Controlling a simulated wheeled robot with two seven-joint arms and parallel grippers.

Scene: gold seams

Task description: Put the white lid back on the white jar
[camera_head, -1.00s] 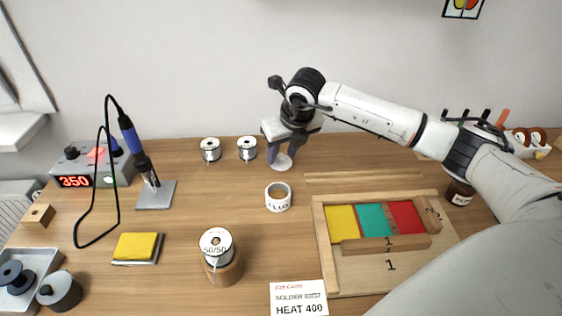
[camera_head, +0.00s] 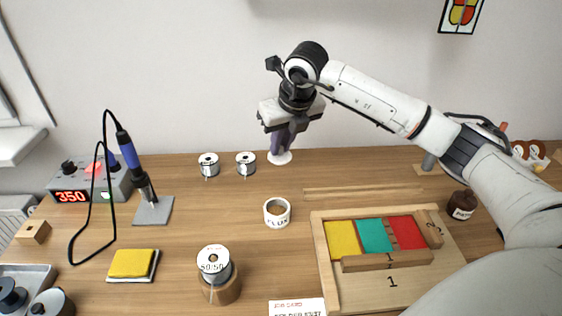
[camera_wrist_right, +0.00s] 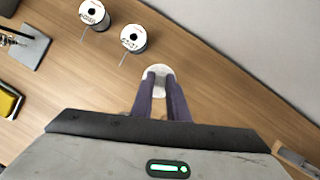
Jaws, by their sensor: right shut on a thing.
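The white jar (camera_head: 277,218), lettered FLUX, stands upright and uncovered on the table in the head view; its brown content shows. The white lid (camera_head: 281,158) is at the back of the table, behind the jar, and shows as a pale disc in the right wrist view (camera_wrist_right: 158,70). My right gripper (camera_head: 281,150) points down with its dark fingers shut on the lid. Whether the lid touches the table I cannot tell. My left gripper is in neither view.
Two solder spools (camera_head: 208,165) (camera_head: 246,163) stand left of the lid. A larger spool (camera_head: 214,262) on a wooden stand is at the front. A wooden tray (camera_head: 319,250) with coloured tiles lies right of the jar. A soldering iron (camera_head: 134,160) stands at left. Bare table separates lid and jar.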

